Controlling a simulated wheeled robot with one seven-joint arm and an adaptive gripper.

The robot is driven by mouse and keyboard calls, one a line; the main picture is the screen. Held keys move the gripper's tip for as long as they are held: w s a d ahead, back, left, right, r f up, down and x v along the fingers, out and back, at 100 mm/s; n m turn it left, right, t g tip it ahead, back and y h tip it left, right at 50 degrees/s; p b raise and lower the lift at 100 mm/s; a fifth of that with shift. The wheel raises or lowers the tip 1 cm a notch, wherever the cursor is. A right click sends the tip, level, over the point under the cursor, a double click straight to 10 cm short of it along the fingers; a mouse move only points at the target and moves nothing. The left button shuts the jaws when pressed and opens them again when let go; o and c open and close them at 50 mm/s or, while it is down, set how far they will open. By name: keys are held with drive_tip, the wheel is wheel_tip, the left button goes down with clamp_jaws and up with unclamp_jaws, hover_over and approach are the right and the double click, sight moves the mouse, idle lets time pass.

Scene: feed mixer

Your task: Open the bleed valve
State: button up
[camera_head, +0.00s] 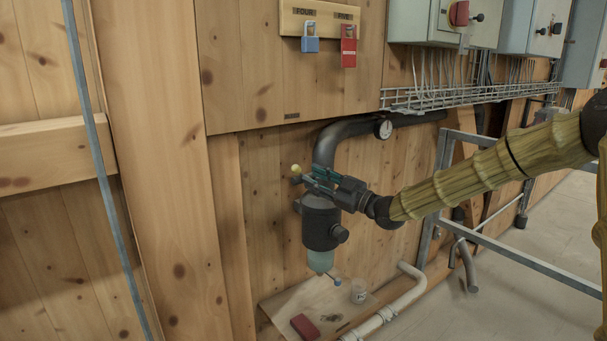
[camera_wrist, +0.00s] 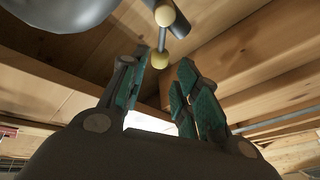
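A small yellow-knobbed handle (camera_head: 296,169) shows at the upper left of the dark filter body (camera_head: 321,226), just left of my gripper (camera_head: 316,181). In the wrist view the handle is a thin grey rod (camera_wrist: 162,40) with pale yellow balls, beyond the fingertips. My gripper (camera_wrist: 160,75) is open, its teal-padded fingers apart with nothing held between them. Touch between handle and fingers cannot be told. No label shows which part is the bleed valve.
A black pipe (camera_head: 345,129) with a round gauge (camera_head: 384,129) curves above the gripper. A metal frame (camera_head: 520,262) stands right.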

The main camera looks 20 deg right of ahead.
drive_tip(key=shift+v, duration=2.45)
